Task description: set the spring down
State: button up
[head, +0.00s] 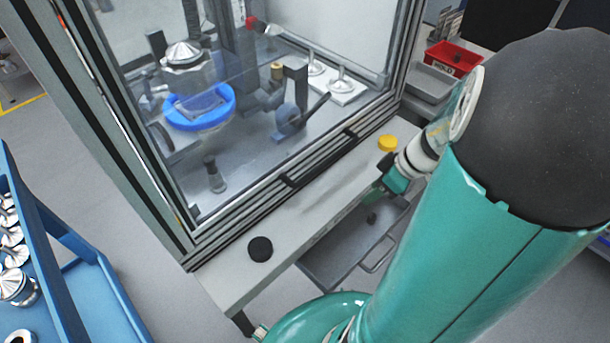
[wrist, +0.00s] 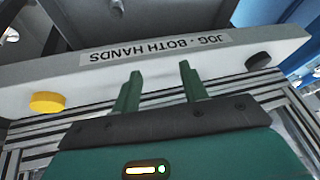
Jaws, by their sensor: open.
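I cannot make out a spring in either view. My gripper (wrist: 162,72) is open in the wrist view, with two green fingers apart and nothing between them. Its fingers point at the pale ledge with the label "JOG - BOTH HANDS" (wrist: 155,48), which appears upside down. In the head view my gripper (head: 385,187) is small and partly hidden by my arm. It is at the front edge of the ledge, near the yellow button. A small dark thing (head: 371,217) shows below it in the grey drawer (head: 335,262); I cannot tell what it is.
The pale ledge (head: 315,205) carries a yellow button (head: 387,143) and a black button (head: 260,248). A glass-fronted machine (head: 270,110) stands behind it. A blue rack (head: 85,290) with metal parts is at left. A red bin (head: 453,58) is at back right.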

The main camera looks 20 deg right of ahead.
jog(key=s+a+r+m+t+h, duration=0.1)
jog(key=a+r+m+h, duration=0.1)
jog(key=a+r, duration=0.6)
jog(key=s+a+r+m+t+h, duration=0.1)
jog(key=a+r+m, duration=0.3)
jog(key=a+r, duration=0.5)
jog(key=shift+s+a+h, duration=0.25)
jog(key=shift+a+h, duration=0.25)
jog(key=shift+a, duration=0.75)
